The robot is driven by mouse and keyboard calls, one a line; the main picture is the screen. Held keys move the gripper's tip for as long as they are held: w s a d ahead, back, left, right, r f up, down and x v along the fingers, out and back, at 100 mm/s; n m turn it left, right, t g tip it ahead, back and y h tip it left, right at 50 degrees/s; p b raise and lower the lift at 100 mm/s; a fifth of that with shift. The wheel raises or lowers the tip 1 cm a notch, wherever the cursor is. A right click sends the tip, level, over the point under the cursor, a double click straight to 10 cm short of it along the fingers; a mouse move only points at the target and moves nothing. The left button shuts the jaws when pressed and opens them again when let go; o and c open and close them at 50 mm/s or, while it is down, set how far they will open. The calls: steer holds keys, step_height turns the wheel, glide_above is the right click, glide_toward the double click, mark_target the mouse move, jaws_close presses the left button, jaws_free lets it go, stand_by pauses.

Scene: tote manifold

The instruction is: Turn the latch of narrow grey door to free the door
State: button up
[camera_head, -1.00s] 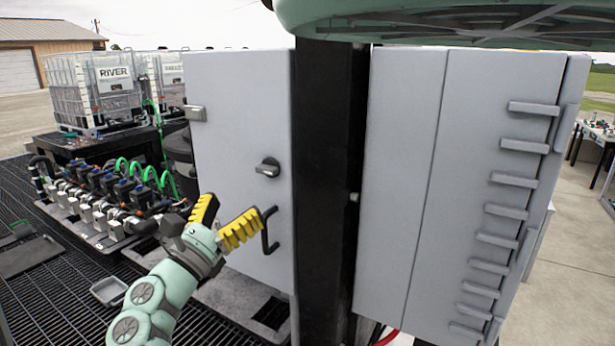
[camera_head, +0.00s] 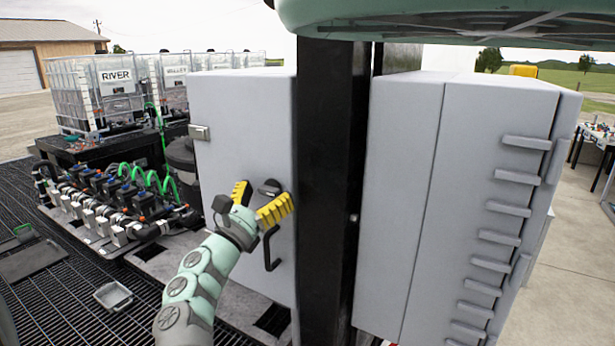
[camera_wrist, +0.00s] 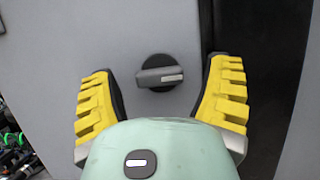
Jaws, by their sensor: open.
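The narrow grey door (camera_head: 232,135) is the front of a tall grey cabinet, left of a black post. Its latch (camera_head: 270,187) is a dark round knob with a grey bar. In the wrist view the latch (camera_wrist: 160,74) lies between and beyond the fingertips, its bar roughly level. A black pull handle (camera_head: 271,248) is below the latch, partly behind my gripper. My gripper (camera_head: 257,202) has yellow ribbed fingers spread open in front of the door. In the wrist view my gripper (camera_wrist: 163,85) holds nothing. Contact with the latch cannot be told.
A black post (camera_head: 328,180) stands just right of the door. A wide grey cabinet (camera_head: 420,190) with several protruding bars is further right. A row of valves and pipes (camera_head: 115,200) sits on the grating at left, below white tanks (camera_head: 112,85).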

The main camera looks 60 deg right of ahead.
steer(key=shift+o, duration=0.2)
steer(key=c, duration=1.2)
